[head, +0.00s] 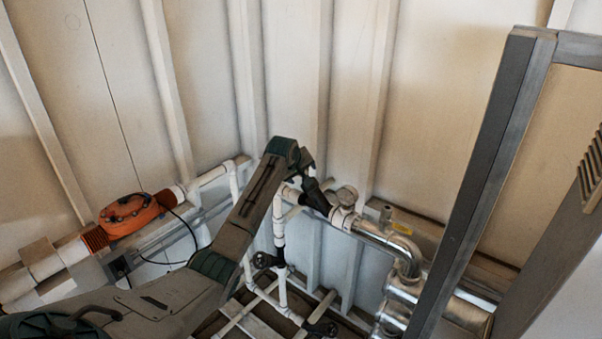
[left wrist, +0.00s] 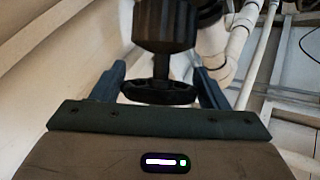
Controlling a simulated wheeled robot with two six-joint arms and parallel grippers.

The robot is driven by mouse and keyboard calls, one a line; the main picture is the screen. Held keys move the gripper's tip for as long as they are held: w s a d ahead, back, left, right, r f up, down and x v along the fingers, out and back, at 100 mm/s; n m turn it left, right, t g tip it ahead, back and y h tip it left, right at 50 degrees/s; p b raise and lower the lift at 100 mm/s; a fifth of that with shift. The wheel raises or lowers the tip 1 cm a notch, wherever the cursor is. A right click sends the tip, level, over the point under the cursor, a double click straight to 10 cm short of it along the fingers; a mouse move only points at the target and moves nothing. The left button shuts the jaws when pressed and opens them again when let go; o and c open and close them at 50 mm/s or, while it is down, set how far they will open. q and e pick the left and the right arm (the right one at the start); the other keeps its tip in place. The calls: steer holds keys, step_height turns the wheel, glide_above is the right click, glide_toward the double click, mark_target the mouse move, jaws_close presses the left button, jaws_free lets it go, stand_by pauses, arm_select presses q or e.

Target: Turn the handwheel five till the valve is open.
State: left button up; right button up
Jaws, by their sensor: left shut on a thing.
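A black handwheel (left wrist: 160,92) sits between the two blue-grey fingers of my left gripper (left wrist: 160,86) in the left wrist view. The fingers are shut on its rim, one at each side. A short stem joins the wheel to a dark valve body (left wrist: 166,24) beyond it. In the head view my left arm reaches up from the lower left to the pipework, and its end (head: 306,168) is near a dark valve part (head: 316,197) on the pipe. The wheel itself is hidden there. No number shows on it. My right gripper is not in view.
An orange-red housing (head: 130,214) is at the left. Shiny metal pipes (head: 405,255) and a grey frame post (head: 490,170) are at the right. A ribbed wall closes the back.

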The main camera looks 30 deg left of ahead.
arm_select(q)
steer(key=shift+r, duration=0.1)
steer(key=o, duration=0.6)
steer(key=shift+s+r+b, duration=0.2)
steer(key=shift+s+b, duration=0.05)
steer(key=shift+b, duration=0.05)
steer(key=b+v, duration=0.4)
steer(key=v, duration=0.6)
steer(key=shift+f, duration=0.1)
